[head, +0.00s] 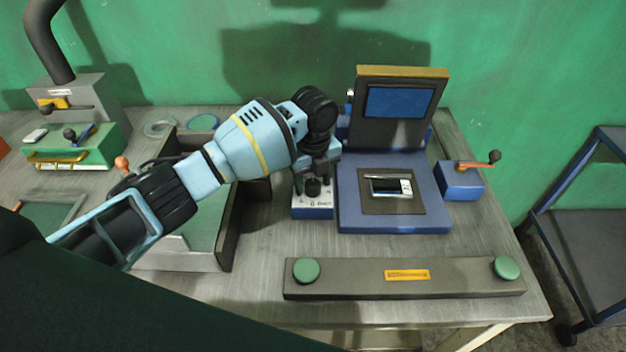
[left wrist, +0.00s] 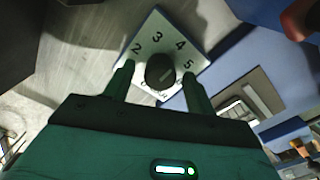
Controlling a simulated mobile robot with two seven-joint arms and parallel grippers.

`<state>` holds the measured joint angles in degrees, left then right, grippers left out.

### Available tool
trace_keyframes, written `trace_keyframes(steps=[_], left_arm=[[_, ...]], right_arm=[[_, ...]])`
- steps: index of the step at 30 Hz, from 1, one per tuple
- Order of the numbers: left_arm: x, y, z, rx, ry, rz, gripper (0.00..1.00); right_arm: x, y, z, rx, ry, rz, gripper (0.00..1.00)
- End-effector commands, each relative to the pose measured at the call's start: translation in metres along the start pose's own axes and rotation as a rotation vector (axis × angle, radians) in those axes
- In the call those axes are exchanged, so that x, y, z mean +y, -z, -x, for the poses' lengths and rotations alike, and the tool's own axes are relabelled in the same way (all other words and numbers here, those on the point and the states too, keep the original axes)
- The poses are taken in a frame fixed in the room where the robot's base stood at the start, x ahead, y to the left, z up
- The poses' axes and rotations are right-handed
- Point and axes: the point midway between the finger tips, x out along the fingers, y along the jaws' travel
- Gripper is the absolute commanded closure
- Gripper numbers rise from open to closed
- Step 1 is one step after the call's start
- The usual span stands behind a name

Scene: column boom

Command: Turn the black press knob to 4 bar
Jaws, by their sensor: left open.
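The black press knob (head: 313,187) stands on a small light-topped control box (head: 312,212) left of the blue press (head: 392,222). In the left wrist view the knob (left wrist: 160,70) sits on a white dial plate (left wrist: 176,30) with the numbers 2, 3, 4 and 5 legible. Which number the knob points to is not clear. My left gripper (head: 313,182) is open right over the box. In the left wrist view its green fingers (left wrist: 158,72) stand on either side of the knob, with a gap showing at each side. My right gripper is not in view.
The press's raised lid (head: 400,100) stands just right of my left gripper. A blue box with an orange lever (head: 460,184) is farther right. A grey bar with two green buttons (head: 405,279) lies in front. An open-topped bin (head: 228,230) is left of the knob.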

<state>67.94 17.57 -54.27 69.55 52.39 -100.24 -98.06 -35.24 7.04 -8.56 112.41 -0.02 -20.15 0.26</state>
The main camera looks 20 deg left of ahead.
Motion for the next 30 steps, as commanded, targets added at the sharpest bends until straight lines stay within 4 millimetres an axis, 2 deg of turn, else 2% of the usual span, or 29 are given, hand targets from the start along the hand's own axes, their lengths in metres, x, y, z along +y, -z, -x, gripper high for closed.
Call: trace_keyframes(steps=[15,20,30], left_arm=[[0.0,0.0,0.069,-0.001,0.002,0.0,0.44],[0.0,0.0,0.076,0.0,0.001,-0.001,0.44],[0.0,0.0,0.077,0.0,0.0,0.0,0.44]], right_arm=[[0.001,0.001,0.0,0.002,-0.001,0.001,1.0],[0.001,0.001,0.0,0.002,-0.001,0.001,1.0],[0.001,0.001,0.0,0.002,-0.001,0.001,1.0]])
